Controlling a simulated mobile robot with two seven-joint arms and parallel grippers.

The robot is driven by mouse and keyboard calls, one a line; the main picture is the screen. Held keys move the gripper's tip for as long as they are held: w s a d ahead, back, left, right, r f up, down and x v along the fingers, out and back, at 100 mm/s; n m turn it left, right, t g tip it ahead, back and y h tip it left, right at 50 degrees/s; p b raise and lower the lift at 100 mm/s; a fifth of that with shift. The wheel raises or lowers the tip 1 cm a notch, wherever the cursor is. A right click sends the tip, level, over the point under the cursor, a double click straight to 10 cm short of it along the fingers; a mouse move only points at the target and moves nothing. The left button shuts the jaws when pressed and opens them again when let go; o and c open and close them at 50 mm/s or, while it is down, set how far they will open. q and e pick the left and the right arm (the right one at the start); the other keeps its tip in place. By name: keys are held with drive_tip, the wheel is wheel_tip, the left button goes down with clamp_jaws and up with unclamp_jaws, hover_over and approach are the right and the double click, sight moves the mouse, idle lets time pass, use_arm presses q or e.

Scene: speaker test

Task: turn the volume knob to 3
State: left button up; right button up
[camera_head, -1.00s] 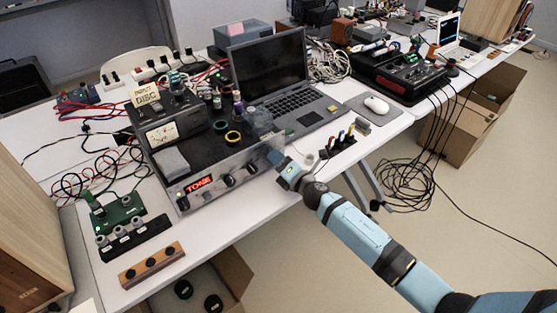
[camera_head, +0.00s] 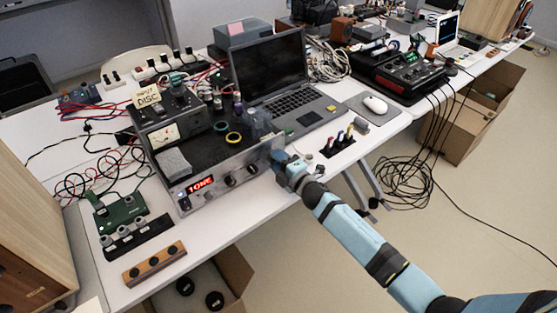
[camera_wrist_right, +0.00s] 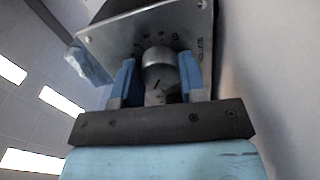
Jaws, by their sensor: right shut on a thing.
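The amplifier (camera_head: 208,192) stands on the table with a silver front panel, a lit red display and a row of dark knobs. My right gripper (camera_head: 279,163) is at the right end of that panel. In the right wrist view the volume knob (camera_wrist_right: 158,64) is a round silver knob on a panel with numbers around it. The fingers of my right gripper (camera_wrist_right: 159,82) stand on both sides of it, shut on it. The knob's pointer and the number it faces cannot be read clearly. My left gripper is not in view.
A laptop (camera_head: 293,102) sits behind and right of the amplifier. A small block with coloured switches (camera_head: 338,143) lies near the table edge, close to my right gripper. A wooden strip with knobs (camera_head: 154,263) lies at the front left. Cables hang at the right.

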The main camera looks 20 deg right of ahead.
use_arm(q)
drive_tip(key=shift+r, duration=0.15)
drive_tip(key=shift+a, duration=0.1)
use_arm(e)
drive_tip(key=o, duration=0.9)
drive_tip(key=shift+o, duration=0.2)
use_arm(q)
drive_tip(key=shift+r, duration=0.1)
use_arm(e)
drive_tip(key=v, duration=1.4)
